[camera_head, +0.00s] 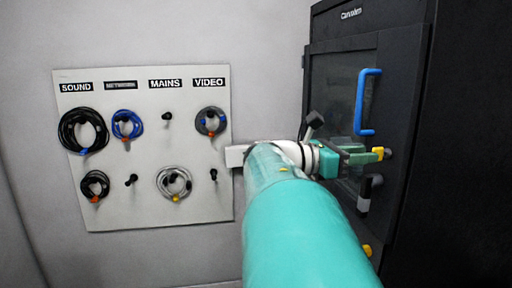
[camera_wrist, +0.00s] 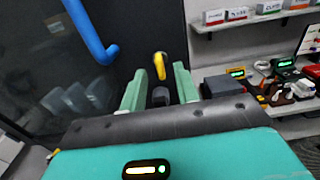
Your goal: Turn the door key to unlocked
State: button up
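The yellow door key (camera_wrist: 160,66) sticks out of the dark cabinet door in the wrist view, below and right of the blue handle's lower end. It also shows in the head view (camera_head: 379,152), at the tip of my gripper. My gripper (camera_wrist: 158,84) has two green fingers set apart, with the key ahead of the gap between them. I see no finger closed on the key; whether one touches it I cannot tell. In the head view my gripper (camera_head: 367,157) reaches right to the door, and my arm hides part of the cabinet's lower left.
The dark cabinet door (camera_head: 335,85) carries a blue handle (camera_head: 362,103) above the key. A black and grey latch (camera_head: 366,192) and another yellow piece (camera_head: 367,250) sit lower. A cable board (camera_head: 150,205) hangs on the left wall. Shelves (camera_wrist: 245,22) with boxes stand right in the wrist view.

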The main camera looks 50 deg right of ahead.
jog(key=shift+x, duration=1.45)
grip_shut()
jog(key=shift+m, duration=0.4)
jog(key=m, duration=1.7)
jog(key=shift+s+a+f, duration=0.1)
jog(key=shift+a+f, duration=0.05)
